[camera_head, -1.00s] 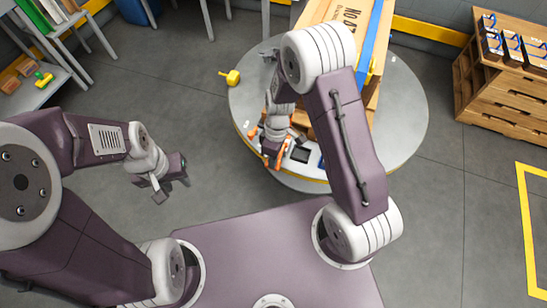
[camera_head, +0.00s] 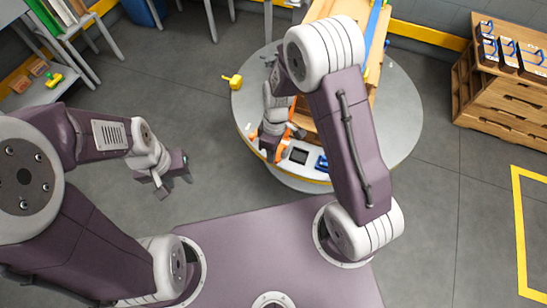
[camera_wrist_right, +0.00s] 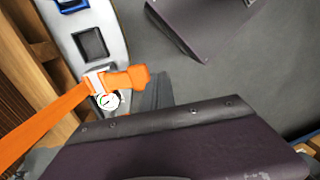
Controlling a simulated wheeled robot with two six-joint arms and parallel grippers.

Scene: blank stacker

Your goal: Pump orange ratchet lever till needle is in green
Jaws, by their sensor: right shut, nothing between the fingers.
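An orange ratchet lever (camera_wrist_right: 128,79) shows in the right wrist view, joined to a grey metal part beside an orange strap (camera_wrist_right: 42,124). A small white gauge (camera_wrist_right: 108,101) with some green on its dial sits just below the lever; its needle is too small to read. In the head view, orange parts (camera_head: 294,131) show at the crate's near side, partly behind my right gripper (camera_head: 268,150). That gripper is shut and empty, close to the orange parts; contact cannot be told. My left gripper (camera_head: 172,180) is open and empty over the floor, left of the round table.
The round grey table (camera_head: 403,115) bears a wooden crate (camera_head: 322,12), a dark square recess (camera_head: 298,155), a blue item (camera_head: 322,163) and a yellow tool (camera_head: 233,81). The floor between left gripper and table is clear.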

